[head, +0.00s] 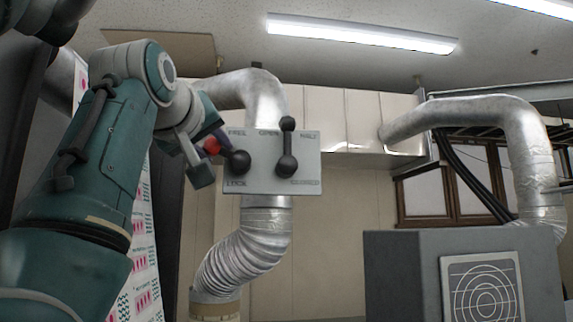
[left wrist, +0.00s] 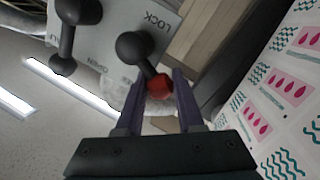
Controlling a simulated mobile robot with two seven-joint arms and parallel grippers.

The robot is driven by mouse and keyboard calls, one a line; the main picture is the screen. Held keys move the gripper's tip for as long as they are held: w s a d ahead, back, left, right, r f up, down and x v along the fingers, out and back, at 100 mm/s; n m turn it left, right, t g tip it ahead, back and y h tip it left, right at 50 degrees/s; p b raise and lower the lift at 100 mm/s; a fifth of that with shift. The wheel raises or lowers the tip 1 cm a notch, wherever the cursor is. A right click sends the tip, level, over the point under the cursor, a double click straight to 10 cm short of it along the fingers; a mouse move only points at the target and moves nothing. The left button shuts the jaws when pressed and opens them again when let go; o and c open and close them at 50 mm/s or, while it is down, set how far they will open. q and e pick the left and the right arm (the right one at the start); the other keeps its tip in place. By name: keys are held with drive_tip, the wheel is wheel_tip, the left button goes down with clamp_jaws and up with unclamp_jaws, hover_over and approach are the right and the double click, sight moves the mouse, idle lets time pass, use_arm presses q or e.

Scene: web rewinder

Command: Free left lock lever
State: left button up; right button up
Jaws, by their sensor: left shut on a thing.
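The left lock lever has a black round hub (head: 240,162) and a red knob (head: 212,146). It sits at the left side of a grey panel (head: 262,182) marked FREE at upper left and LOCK at lower left. The lever points left and slightly up, between the two marks. My left gripper (head: 205,154) is shut on the red knob. In the left wrist view the red knob (left wrist: 160,87) is between my fingers (left wrist: 160,98), with the black hub (left wrist: 134,46) beyond it and the word LOCK beside it. My right gripper is not in view.
A second black lever (head: 287,145) stands upright on the same panel, close to the right. Silver ducts (head: 265,100) run behind the panel. A grey cabinet (head: 405,270) stands at lower right. A printed web (head: 145,245) hangs behind my left arm.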

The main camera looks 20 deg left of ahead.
use_arm(q)
drive_tip(key=shift+r+m, duration=0.1)
drive_tip(key=shift+m, duration=0.2)
clamp_jaws()
drive_tip(key=m, duration=0.2)
drive_tip(key=r+g, duration=0.1)
drive_tip(key=shift+w+d+r+m, duration=0.1)
drive_tip(key=shift+w+d+m, duration=0.15)
drive_tip(key=shift+d+m, duration=0.15)
drive_tip(key=shift+w+d+r+m+g+y, duration=0.1)
drive_tip(key=shift+d+r+m+g+y, duration=0.1)
drive_tip(key=shift+m, duration=0.55)
drive_tip(key=shift+w+d+r+m+g+y, duration=0.1)
drive_tip(key=shift+d+r+m, duration=0.1)
drive_tip(key=shift+m, duration=0.55)
drive_tip(key=o, duration=1)
unclamp_jaws()
drive_tip(key=shift+d, duration=0.1)
drive_tip(key=shift+o, duration=0.2)
